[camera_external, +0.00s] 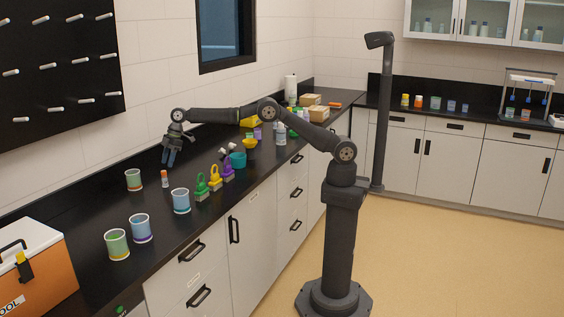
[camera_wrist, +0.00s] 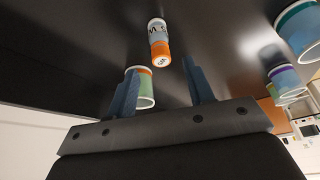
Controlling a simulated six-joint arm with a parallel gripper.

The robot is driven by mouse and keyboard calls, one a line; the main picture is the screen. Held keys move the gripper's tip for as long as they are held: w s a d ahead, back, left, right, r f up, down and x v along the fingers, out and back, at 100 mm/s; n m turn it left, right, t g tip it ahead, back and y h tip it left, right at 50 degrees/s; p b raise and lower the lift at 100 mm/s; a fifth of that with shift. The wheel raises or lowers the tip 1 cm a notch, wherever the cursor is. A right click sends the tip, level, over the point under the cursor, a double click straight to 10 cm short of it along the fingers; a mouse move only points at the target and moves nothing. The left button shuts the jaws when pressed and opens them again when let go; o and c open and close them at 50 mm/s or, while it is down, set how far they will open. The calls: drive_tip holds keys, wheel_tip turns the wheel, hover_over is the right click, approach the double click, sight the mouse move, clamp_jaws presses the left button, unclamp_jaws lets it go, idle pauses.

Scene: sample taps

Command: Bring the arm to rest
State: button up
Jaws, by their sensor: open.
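My gripper (camera_external: 172,158) hangs over the black counter (camera_external: 88,208) in the external view, at the end of my outstretched arm, fingers pointing down. In the wrist view its two blue fingers (camera_wrist: 162,82) stand apart with nothing held between them. A small white and orange bottle (camera_external: 165,179) stands on the counter just in front of the gripper. It also shows in the wrist view (camera_wrist: 158,42), beyond the fingertips. A cup with an orange band (camera_external: 134,180) stands to its left; in the wrist view the cup (camera_wrist: 146,88) is partly behind the left finger.
Several banded cups, one blue (camera_external: 181,203), one purple (camera_external: 141,230) and one green (camera_external: 117,245), stand nearer. Green (camera_external: 202,189), yellow (camera_external: 215,181) and purple (camera_external: 228,173) tagged pieces stand near the edge, beside a teal bowl (camera_external: 238,161). An orange cooler (camera_external: 45,283) is at front left.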

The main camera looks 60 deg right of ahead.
sight(163, 178)
drive_tip(key=x, duration=0.9)
drive_tip(key=r, duration=0.4)
drive_tip(key=shift+d+r, duration=0.35)
drive_tip(key=w+d+r, duration=0.1)
drive_tip(key=d+r, duration=0.6)
drive_tip(key=d, duration=0.5)
drive_tip(key=w+d+m+t+h, duration=0.1)
drive_tip(key=w+d+m, duration=0.3)
drive_tip(key=d, duration=1.1)
drive_tip(key=w+d+m+t+h, duration=0.1)
drive_tip(key=w+d+m, duration=0.25)
drive_tip(key=d, duration=1.15)
drive_tip(key=s+d+m+h, duration=0.1)
drive_tip(key=s+d+m, duration=0.2)
drive_tip(key=d, duration=1.2)
drive_tip(key=s+d+m+h, duration=0.1)
drive_tip(key=s+d+m, duration=0.2)
drive_tip(key=d, duration=1.2)
drive_tip(key=shift+s+d+f+m+h, duration=0.2)
drive_tip(key=shift+d+f+m+h, duration=0.1)
drive_tip(key=shift+m, duration=0.35)
drive_tip(key=shift+a, duration=0.15)
